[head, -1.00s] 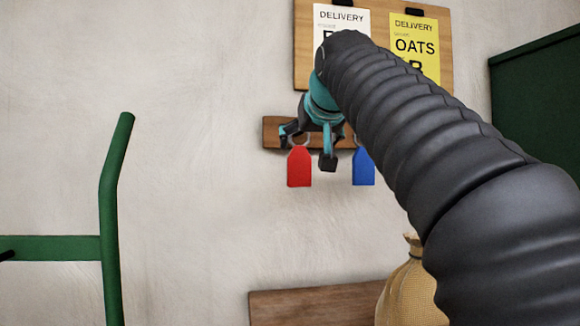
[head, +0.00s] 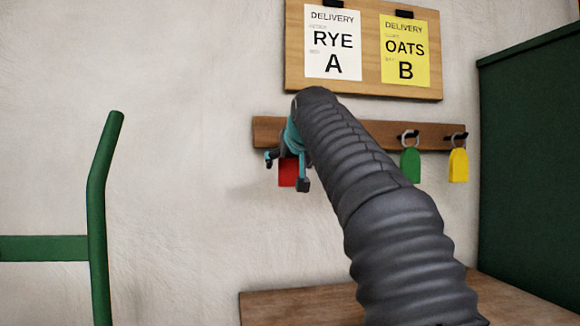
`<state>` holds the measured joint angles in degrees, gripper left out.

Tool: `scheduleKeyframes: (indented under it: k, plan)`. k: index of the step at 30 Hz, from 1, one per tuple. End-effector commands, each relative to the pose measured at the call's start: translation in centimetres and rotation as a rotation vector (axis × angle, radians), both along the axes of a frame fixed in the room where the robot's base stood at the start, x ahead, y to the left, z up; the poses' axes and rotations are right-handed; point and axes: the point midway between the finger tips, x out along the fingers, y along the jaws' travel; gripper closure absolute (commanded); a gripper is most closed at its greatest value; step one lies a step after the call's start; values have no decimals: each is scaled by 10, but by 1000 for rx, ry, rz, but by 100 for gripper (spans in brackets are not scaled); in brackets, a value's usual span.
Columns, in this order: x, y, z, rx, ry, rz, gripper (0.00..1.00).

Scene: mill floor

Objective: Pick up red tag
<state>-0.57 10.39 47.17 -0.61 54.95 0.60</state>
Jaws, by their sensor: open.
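The red tag (head: 287,172) hangs at the left end of a wooden peg rail (head: 375,133) on the wall. Its upper part is hidden behind my gripper. My gripper (head: 286,172) is open, with one finger to the left of the tag and the other at its right edge in the picture. I cannot tell whether either finger touches the tag. My arm comes in from the lower right and covers the middle of the rail.
A green tag (head: 410,165) and a yellow tag (head: 458,164) hang further right on the rail. Above it is a board (head: 362,88) with two delivery cards. A wooden surface (head: 300,308) lies below. A green metal frame (head: 103,210) stands left, a dark green cabinet (head: 530,160) right.

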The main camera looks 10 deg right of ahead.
Motion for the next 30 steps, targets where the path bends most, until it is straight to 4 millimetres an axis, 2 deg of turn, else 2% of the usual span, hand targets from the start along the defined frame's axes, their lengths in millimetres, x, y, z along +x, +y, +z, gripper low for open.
scheduleKeyframes:
  k: [7,15,25,30]
  plan:
    - [2,0,-1,0,0,0,14]
    - [1,0,-1,0,0,0,79]
    - [1,0,2,0,-1,0,80]
    - [2,0,15,0,-1,0,80]
